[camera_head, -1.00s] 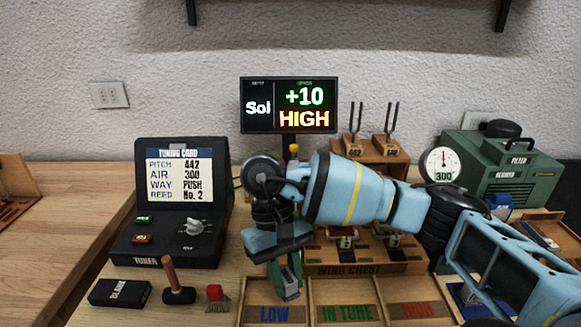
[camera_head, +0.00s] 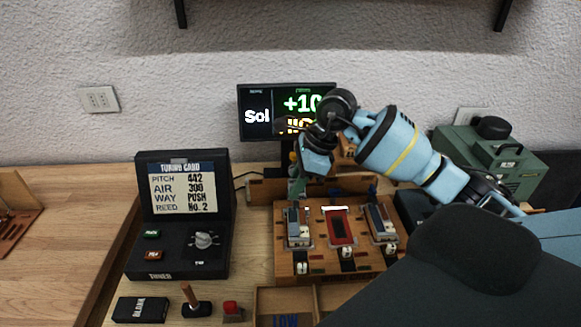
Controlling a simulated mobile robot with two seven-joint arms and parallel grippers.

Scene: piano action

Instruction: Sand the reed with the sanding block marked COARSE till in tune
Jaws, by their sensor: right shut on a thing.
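My right gripper (camera_head: 298,187) is shut on a small greenish thing (camera_head: 294,188), mostly hidden by the fingers. No COARSE marking can be read on it. The gripper is just above the back left of the wooden wind chest (camera_head: 318,262). The chest holds a left reed plate (camera_head: 298,228), a red-framed middle plate (camera_head: 340,228) and a right plate (camera_head: 381,222). I cannot tell whether the held thing touches the left plate. The display (camera_head: 258,112) reads Sol and +10; my arm partly covers the word below. My left gripper is not in view.
A dark block marked BLANK (camera_head: 140,309), a small hammer (camera_head: 196,306) and a red-topped piece (camera_head: 232,311) lie in front. A green blower (camera_head: 490,160) stands back right.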

